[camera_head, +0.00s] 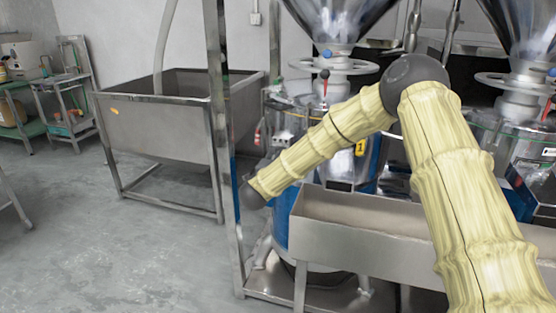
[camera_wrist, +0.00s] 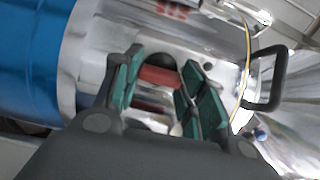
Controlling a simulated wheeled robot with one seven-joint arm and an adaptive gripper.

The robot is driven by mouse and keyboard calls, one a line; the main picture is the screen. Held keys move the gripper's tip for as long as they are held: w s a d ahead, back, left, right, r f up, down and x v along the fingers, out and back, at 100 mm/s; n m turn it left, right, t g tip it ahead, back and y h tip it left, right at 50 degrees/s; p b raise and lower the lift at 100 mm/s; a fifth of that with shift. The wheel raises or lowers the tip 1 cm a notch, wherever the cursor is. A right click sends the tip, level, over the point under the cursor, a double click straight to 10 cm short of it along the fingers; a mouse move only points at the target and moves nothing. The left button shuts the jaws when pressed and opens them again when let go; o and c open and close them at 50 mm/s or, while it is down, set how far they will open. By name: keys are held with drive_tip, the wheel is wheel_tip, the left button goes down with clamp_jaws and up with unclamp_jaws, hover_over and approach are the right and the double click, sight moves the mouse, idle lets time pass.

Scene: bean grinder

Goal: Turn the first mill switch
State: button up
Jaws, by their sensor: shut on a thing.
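My gripper (camera_wrist: 160,90) shows in the wrist view, its two green-padded fingers on either side of a small red switch (camera_wrist: 158,77) with a dark rounded part behind it. The fingers are closed on the red part, though the exact contact is hard to make out. The switch sits by a shiny metal surface of the mill, with a blue drum (camera_wrist: 35,55) at left. In the head view the first mill, with a yellow "1" label (camera_head: 360,148), stands behind my forearm. My gripper is hidden there.
A metal trough (camera_head: 350,225) stands in front of the mill, close to my arm. A steel post (camera_head: 218,130) rises beside my wrist. A large steel bin (camera_head: 155,130) is at left. A second mill (camera_head: 515,125) stands at right. The left floor is clear.

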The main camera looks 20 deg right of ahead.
drive_tip(key=o, duration=1)
drive_tip(key=v, duration=1.2)
